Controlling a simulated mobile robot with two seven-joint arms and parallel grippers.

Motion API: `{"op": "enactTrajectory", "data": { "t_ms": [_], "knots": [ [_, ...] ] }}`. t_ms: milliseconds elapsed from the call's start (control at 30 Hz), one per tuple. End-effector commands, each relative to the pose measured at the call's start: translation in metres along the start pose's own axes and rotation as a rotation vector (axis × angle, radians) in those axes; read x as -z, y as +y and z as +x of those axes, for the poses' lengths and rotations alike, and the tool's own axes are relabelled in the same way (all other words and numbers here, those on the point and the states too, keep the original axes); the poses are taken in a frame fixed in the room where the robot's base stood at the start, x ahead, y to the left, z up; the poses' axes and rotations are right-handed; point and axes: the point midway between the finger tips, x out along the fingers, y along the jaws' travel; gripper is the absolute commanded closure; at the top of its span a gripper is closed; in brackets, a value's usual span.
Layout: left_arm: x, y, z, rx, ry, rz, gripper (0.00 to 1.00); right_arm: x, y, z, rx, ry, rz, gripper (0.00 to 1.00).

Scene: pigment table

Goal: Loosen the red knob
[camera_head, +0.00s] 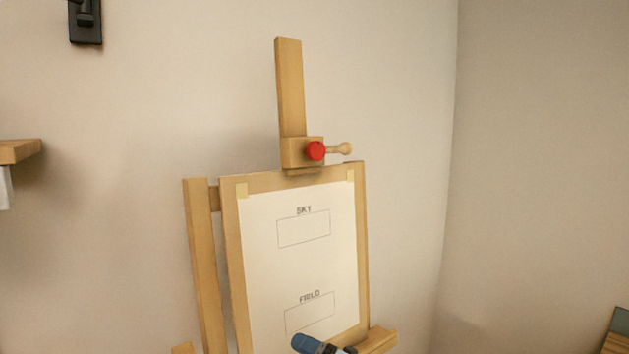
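The red knob (316,151) is a round red disc on the front of a wooden block (294,153). The block sits around the upright mast (290,88) of a wooden easel, just above the top edge of the board. Nothing touches or covers the knob. Neither gripper can be made out in this view. A blue and black piece (316,345) pokes in at the bottom edge, in front of the board; I cannot tell what it is.
The easel board (230,240) holds a taped white sheet (265,265) with boxes marked SKY and FIELD. A wooden shelf (20,151) is at the left edge, and a black wall fixture (86,22) is above. The space around the knob looks clear.

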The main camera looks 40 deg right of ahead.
Motion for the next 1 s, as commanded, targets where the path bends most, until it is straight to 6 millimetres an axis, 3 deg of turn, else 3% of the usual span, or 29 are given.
{"op": "enactTrajectory", "data": {
  "t_ms": [33,100,267,400,500,600,767,1000],
  "knots": [
    [-0.009,0.001,0.004,-0.003,-0.004,-0.001,0.57,-0.010,0.037,0.014,-0.042,0.089,-0.213,0.31],
    [-0.015,0.003,0.006,-0.006,-0.007,-0.002,0.57,-0.018,0.086,0.027,-0.073,0.197,-0.515,0.31],
    [-0.028,0.006,0.013,-0.012,-0.014,-0.002,0.57,-0.036,0.184,0.040,-0.044,0.361,-1.212,0.31],
    [-0.038,0.007,0.018,-0.016,-0.016,-0.003,0.57,-0.059,0.268,0.034,0.112,0.377,-1.773,0.31],
    [-0.042,0.007,0.021,-0.017,-0.014,-0.003,0.57,-0.075,0.324,0.020,0.266,0.319,-2.068,0.31],
    [-0.042,0.007,0.024,-0.017,-0.011,-0.002,0.57,-0.084,0.364,0.007,0.396,0.251,-2.242,0.31],
    [-0.039,0.006,0.023,-0.016,-0.007,0.000,0.57,-0.090,0.392,0.000,0.491,0.196,-2.337,0.31],
    [-0.018,0.005,0.010,-0.015,-0.007,0.001,0.57,-0.102,0.387,0.034,0.496,0.196,-2.337,0.31]
  ]
}}
